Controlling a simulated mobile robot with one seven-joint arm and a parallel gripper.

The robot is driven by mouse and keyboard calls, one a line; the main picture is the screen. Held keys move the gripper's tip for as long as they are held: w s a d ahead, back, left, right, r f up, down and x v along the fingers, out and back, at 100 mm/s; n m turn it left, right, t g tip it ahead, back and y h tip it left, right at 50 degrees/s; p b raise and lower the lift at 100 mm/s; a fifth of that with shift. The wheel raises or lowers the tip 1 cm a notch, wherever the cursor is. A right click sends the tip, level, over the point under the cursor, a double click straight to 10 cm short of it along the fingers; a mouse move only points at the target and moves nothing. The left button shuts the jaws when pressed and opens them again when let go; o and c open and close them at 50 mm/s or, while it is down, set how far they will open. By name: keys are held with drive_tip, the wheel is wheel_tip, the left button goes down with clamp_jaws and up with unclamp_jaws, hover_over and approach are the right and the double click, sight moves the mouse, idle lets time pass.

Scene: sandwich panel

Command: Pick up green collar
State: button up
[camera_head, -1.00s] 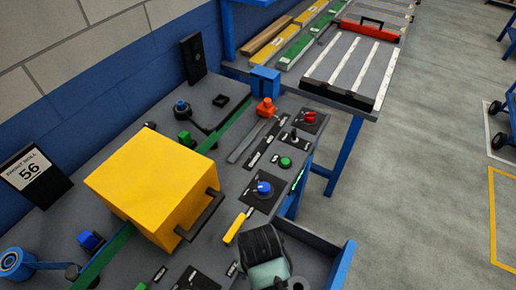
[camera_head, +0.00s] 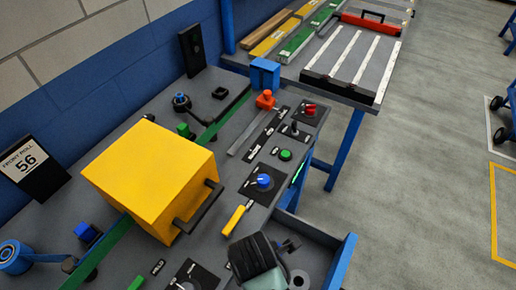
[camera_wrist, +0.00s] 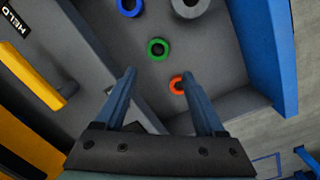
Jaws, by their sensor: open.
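The green collar (camera_wrist: 151,48) is a small ring lying flat on the grey floor of a blue-walled drawer in the wrist view. My gripper (camera_wrist: 159,73) is open and empty above the drawer. In the picture, the collar appears just beyond the fingertips, between their lines and a little left of centre. No contact shows. In the head view my arm's end (camera_head: 252,258) hangs over the drawer, and the green collar cannot be made out there.
An orange collar (camera_wrist: 175,79) lies near the right finger. A blue collar (camera_wrist: 120,6) and a grey collar (camera_wrist: 177,8) lie farther off. The drawer's blue wall (camera_wrist: 266,60) is at right. A yellow handle (camera_head: 235,219) and yellow box (camera_head: 140,175) are on the bench.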

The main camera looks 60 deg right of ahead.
drive_tip(key=f+n, duration=0.3)
drive_tip(key=f, duration=0.1)
drive_tip(key=f+n+b, duration=0.1)
drive_tip(key=f+n, duration=0.2)
drive_tip(key=f, duration=0.1)
drive_tip(key=d+f+n+b, duration=0.1)
drive_tip(key=f+n, duration=0.2)
drive_tip(key=f, duration=0.1)
drive_tip(key=shift+w+d+f+n, duration=0.1)
drive_tip(key=shift+w+f+n, duration=0.2)
drive_tip(key=shift+f, duration=0.1)
drive_tip(key=shift+c, duration=0.2)
clamp_jaws()
drive_tip(key=shift+r, duration=0.15)
wheel_tip(320, 180, up, 18)
drive_tip(key=p, duration=0.2)
idle(0.5)
